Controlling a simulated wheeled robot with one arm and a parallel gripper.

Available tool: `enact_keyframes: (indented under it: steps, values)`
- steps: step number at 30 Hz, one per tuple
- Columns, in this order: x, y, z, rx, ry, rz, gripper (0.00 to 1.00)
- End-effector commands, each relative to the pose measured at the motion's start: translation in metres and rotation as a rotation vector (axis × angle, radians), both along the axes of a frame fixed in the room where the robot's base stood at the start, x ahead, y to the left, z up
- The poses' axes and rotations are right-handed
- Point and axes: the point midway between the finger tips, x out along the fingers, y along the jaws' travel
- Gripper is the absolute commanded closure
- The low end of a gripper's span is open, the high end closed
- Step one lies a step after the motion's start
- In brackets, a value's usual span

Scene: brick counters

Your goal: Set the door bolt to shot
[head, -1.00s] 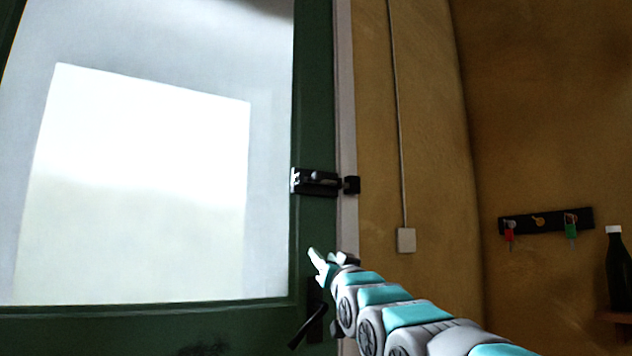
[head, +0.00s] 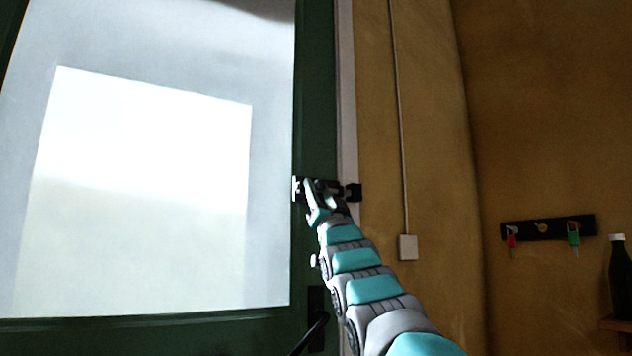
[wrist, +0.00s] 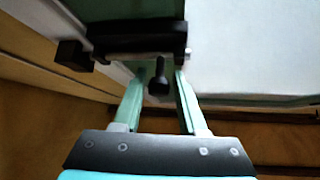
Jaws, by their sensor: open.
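The black door bolt (head: 299,189) is mounted on the green door's edge, with its black keeper (head: 354,192) on the pale frame to the right. In the wrist view the bolt body (wrist: 140,40) lies across the top, and its dark knob (wrist: 159,82) sticks out toward me. The keeper (wrist: 72,55) is at the left there, with a gap between it and the body. My gripper (head: 321,188) is at the bolt and hides part of it. In the wrist view my gripper (wrist: 158,80) is open, one finger on each side of the knob, not closed on it.
The door has a large bright glass pane (head: 150,180) and a black lever handle (head: 312,330) below the bolt. A white box (head: 407,247) with a cable is on the yellow wall. A key rack (head: 548,228) and a dark bottle (head: 620,275) are at the right.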

Motion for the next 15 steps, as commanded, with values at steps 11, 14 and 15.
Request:
enact_keyframes:
  steps: [11,14,15]
  values:
    - [0.013,0.006,0.0127,-0.001,0.002,0.0,0.59]
    - [0.0132,0.006,0.0125,-0.001,0.002,0.0,0.59]
    - [0.0132,0.0059,0.0124,-0.001,0.002,0.0,0.59]
